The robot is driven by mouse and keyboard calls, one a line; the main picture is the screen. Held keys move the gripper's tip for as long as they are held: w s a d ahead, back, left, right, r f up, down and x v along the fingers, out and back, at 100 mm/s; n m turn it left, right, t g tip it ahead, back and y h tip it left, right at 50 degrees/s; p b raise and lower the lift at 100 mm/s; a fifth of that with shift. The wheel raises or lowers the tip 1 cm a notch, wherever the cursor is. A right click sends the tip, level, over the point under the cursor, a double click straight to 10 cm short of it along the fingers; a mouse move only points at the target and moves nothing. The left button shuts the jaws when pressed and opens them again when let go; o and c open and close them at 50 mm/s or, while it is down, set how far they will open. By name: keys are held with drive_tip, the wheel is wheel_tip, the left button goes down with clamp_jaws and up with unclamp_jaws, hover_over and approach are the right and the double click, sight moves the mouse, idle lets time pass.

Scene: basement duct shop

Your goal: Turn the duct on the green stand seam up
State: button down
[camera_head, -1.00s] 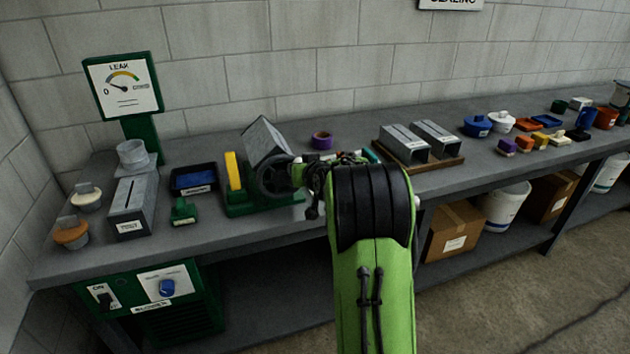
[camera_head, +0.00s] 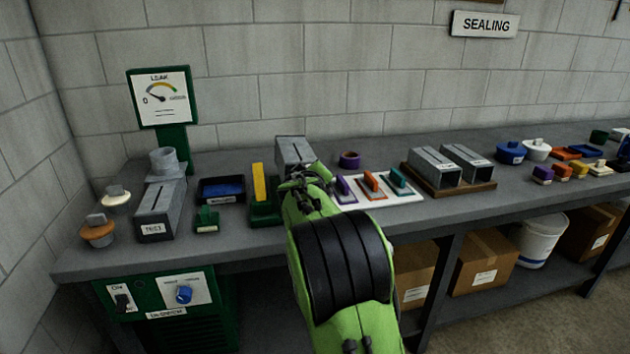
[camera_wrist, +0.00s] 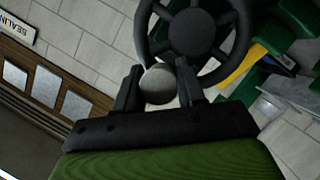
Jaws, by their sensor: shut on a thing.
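The grey metal duct (camera_head: 293,148) sits on the green stand (camera_head: 264,212) with a yellow upright bar (camera_head: 259,182) at its left. The duct looks about level, and a dark seam line shows on its upper face. In the wrist view a dark spoked handwheel (camera_wrist: 198,28) fronts the green stand (camera_wrist: 291,22). My gripper (camera_wrist: 158,82) is shut on the round grey knob (camera_wrist: 158,86) at the wheel's rim. In the head view my gripper (camera_head: 304,181) is in front of the duct, and my arm hides the wheel and the duct's lower part.
To the right are a purple ring (camera_head: 349,159), several coloured-handled tools (camera_head: 372,184) and two ducts on a wooden board (camera_head: 450,187).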

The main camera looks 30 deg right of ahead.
drive_tip(key=shift+a, duration=0.15)
drive_tip(key=shift+n, duration=0.3)
drive_tip(key=c, duration=0.7)
unclamp_jaws()
drive_tip(key=shift+c, duration=0.2)
drive_tip(key=shift+a, duration=0.1)
drive_tip(key=v, duration=1.5)
drive_tip(key=shift+s+a+p, duration=0.2)
drive_tip(key=shift+s+p, duration=0.05)
drive_tip(key=shift+p, duration=0.2)
drive_tip(key=shift+s, duration=0.1)
